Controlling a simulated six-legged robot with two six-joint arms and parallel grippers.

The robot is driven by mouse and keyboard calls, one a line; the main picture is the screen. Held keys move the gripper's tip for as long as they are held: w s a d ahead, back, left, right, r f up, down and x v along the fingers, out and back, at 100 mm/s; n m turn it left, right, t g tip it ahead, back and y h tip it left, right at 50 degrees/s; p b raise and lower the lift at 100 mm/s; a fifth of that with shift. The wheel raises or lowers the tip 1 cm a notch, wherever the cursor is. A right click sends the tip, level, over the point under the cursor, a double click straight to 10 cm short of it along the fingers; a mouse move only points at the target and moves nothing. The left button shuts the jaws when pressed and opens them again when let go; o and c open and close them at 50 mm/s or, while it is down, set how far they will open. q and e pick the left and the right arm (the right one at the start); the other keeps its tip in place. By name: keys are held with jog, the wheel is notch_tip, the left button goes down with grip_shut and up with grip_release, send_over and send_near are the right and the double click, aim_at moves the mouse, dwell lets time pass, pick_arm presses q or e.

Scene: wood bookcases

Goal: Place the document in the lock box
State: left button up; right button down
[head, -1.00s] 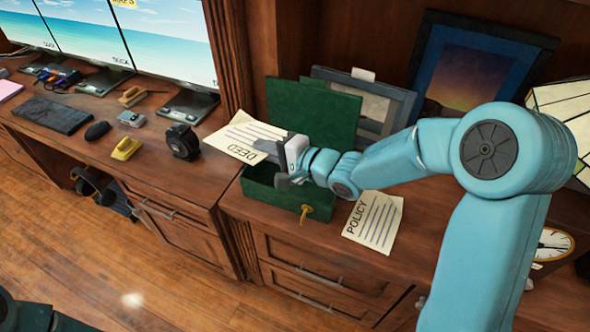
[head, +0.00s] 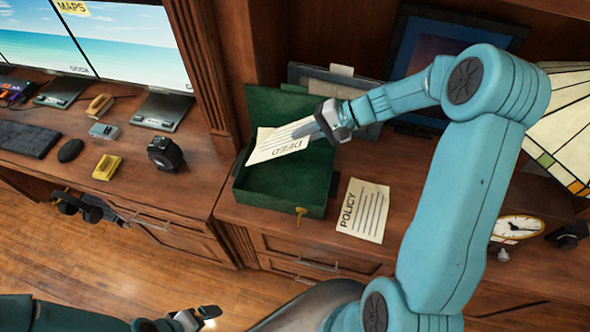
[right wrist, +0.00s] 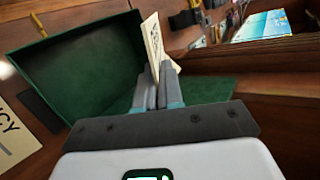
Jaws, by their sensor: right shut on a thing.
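The deed (head: 275,148), a cream sheet with printed lines, is held tilted over the open green lock box (head: 265,203). My right gripper (head: 320,128) is shut on the deed's right end, above the box. The lid stands raised at the back, and a gold key (head: 301,213) is in the front. In the right wrist view the deed (right wrist: 153,42) stands nearly edge-on between the fingers (right wrist: 158,85), with green box surfaces (right wrist: 80,65) around it. My left gripper (head: 195,318) is low at the bottom edge, far from the box; its jaw opening is unclear.
A policy sheet (head: 362,210) lies on the desk right of the box. Picture frames lean behind it. A clock (head: 517,228) and a lamp (head: 560,125) are at the right. A tape measure (head: 165,154), stapler and monitors are at the left.

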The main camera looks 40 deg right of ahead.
pick_arm(q)
jog(key=shift+s+f+b, duration=0.25)
jog(key=shift+f+b, duration=0.05)
jog(key=shift+f, duration=0.15)
pick_arm(e)
notch_tip(320, 180, down, 15)
jog(key=shift+s+f, duration=0.15)
pick_arm(q)
jog(key=shift+s+a, duration=0.1)
pick_arm(e)
jog(key=shift+s+a, duration=0.1)
jog(key=shift+a, duration=0.05)
jog(key=c, duration=1.4)
grip_release()
jog(key=shift+f, duration=0.1)
jog(key=shift+o, duration=0.6)
pick_arm(q)
jog(key=shift+f+b, duration=0.45)
jog(key=shift+b, duration=0.05)
pick_arm(e)
jog(key=v, duration=1.2)
